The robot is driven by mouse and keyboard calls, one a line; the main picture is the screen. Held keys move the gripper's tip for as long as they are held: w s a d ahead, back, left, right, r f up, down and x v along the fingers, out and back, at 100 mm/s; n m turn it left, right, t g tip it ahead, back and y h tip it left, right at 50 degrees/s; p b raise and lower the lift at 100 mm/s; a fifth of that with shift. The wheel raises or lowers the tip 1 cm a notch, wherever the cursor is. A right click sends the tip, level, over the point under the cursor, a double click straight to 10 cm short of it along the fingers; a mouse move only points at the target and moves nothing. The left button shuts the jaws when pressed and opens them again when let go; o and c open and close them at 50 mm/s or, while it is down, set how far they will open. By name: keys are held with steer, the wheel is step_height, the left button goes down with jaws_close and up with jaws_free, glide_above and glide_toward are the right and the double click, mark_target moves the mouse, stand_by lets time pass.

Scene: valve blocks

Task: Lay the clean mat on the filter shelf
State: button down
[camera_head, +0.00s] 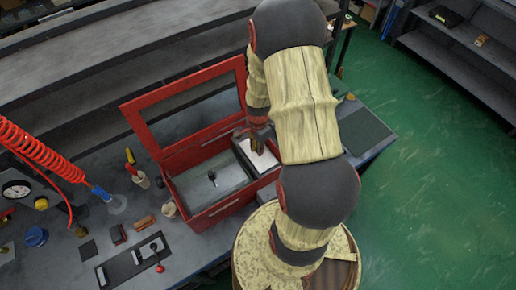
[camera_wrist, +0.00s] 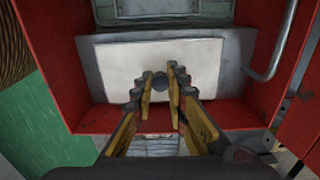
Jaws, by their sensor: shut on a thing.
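The mat (camera_wrist: 205,62) is a clean white rectangle in the wrist view, with a small dark round knob at its near middle. It lies over a grey shelf-like surface (camera_wrist: 88,72) inside the red box. Whether it rests flat on that surface or is held just above it, I cannot tell. My gripper (camera_wrist: 161,86) is shut on the knob, one finger on each side. In the head view the mat (camera_head: 265,158) shows in the right compartment of the red box (camera_head: 205,216), partly hidden by my gripper (camera_head: 257,148) and arm.
The box's red-framed window lid (camera_head: 188,147) stands open behind. A grey tray (camera_head: 211,183) with a small knob fills the left compartment. A metal handle (camera_wrist: 276,52) runs along the red wall. A red coiled hose (camera_head: 42,150) and small tools crowd the bench's left.

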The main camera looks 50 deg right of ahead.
steer(key=shift+f, duration=0.2)
steer(key=c, duration=1.8)
jaws_free()
steer(key=shift+o, duration=0.2)
